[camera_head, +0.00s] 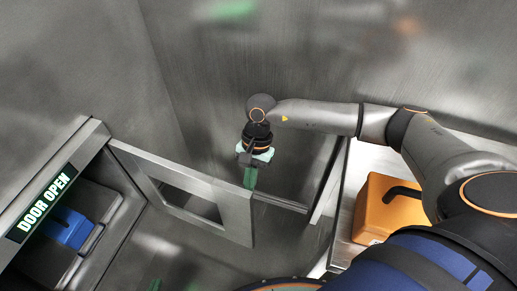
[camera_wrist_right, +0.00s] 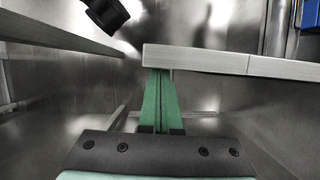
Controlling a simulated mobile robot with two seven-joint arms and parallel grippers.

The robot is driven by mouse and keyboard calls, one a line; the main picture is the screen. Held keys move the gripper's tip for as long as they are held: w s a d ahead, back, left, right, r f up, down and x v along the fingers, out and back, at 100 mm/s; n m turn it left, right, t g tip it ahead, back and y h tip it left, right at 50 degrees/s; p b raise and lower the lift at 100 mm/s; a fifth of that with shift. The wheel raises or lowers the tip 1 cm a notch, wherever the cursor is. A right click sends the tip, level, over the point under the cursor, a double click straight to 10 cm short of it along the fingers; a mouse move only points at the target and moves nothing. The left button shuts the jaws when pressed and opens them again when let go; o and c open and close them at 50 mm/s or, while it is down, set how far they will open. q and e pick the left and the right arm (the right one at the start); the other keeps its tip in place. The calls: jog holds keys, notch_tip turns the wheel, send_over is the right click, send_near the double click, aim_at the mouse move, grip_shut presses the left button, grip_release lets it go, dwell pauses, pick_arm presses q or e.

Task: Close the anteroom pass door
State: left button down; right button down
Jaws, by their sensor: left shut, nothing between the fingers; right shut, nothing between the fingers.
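The pass door (camera_head: 238,213) is a grey metal panel with a rectangular window. It stands swung out from the metal frame (camera_head: 95,137) at the left, where a sign (camera_head: 42,203) reads "DOOR OPEN". My right gripper (camera_head: 250,180), with green fingers, points down near the door's free end. In the right wrist view its shut, empty fingers (camera_wrist_right: 161,100) reach up to a pale metal edge (camera_wrist_right: 205,60). I cannot tell whether they touch it. My left gripper is not clearly visible.
A blue object (camera_head: 68,230) sits inside the opening behind the frame. An orange case (camera_head: 385,215) with a black handle rests on a pale surface at the right, beside my right arm. Shiny metal walls stand close behind the gripper.

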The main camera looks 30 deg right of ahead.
jog(key=s+a, duration=0.4)
jog(key=a, duration=0.2)
jog(key=shift+s+m, duration=0.3)
jog(key=shift+a+r, duration=0.1)
